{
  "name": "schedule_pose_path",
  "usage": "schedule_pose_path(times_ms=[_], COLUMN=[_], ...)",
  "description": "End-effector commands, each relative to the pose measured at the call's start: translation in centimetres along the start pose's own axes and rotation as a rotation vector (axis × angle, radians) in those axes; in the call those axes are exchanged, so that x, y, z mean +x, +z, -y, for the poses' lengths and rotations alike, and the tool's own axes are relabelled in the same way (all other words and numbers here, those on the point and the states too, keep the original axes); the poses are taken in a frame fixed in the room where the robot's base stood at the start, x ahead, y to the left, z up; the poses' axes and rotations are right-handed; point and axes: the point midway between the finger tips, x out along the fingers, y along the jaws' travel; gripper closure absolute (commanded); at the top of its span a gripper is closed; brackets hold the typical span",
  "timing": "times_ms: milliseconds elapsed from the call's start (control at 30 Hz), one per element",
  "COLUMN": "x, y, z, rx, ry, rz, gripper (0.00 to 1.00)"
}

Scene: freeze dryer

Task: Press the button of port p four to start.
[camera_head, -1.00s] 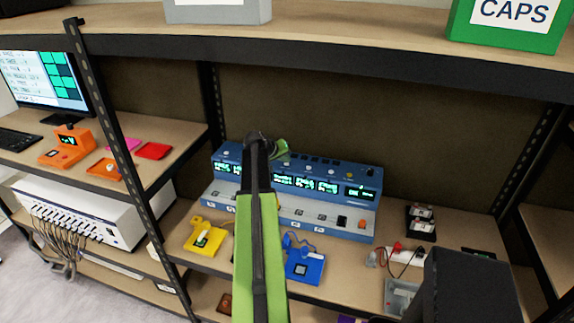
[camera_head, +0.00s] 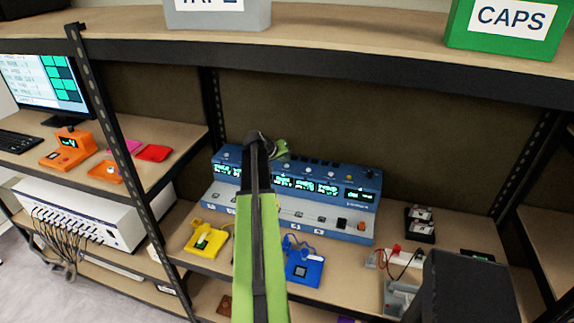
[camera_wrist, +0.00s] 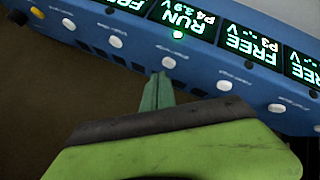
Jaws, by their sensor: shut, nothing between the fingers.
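The blue unit (camera_head: 335,208) with several green-lit displays stands on the shelf. In the wrist view its panel (camera_wrist: 215,68) appears upside down. A row of round white buttons runs along the panel; one button (camera_wrist: 168,62) is in line with the P4 display. My gripper (camera_wrist: 160,76) is shut and empty, its tip right beside that button; contact cannot be told. In the head view my gripper (camera_head: 280,150) is above the unit's back edge.
The neighbouring P3 display (camera_wrist: 250,45) reads FREE. A yellow holder (camera_head: 207,238) and a blue holder (camera_head: 304,268) sit in front of the unit. A shelf beam (camera_head: 330,68) runs above, and a dark upright (camera_head: 120,150) stands left.

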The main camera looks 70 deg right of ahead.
Motion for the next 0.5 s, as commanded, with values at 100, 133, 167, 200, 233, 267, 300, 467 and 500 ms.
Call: schedule_pose_path(times_ms=[100,133,167,200,233,267,300,467,500], x=[-0.2,-0.4,-0.6,-0.9,-1.2,-1.5,-1.8,-3.1,-3.5], y=[-0.2,-0.3,-0.4,-0.7,-0.9,-1.1,-1.3,-2.3,-2.5], z=[-0.1,-0.3,-0.4,-0.7,-0.8,-1.1,-1.3,-2.3,-2.5], rx=[0.000,0.000,0.000,0.000,0.000,0.000,0.000,0.000,0.000], ry=[0.000,0.000,0.000,0.000,0.000,0.000,0.000,0.000,0.000], rz=[0.000,0.000,0.000,0.000,0.000,0.000,0.000,0.000,0.000], gripper=[1.00,1.00,1.00,1.00,1.00,1.00,1.00,1.00,1.00])
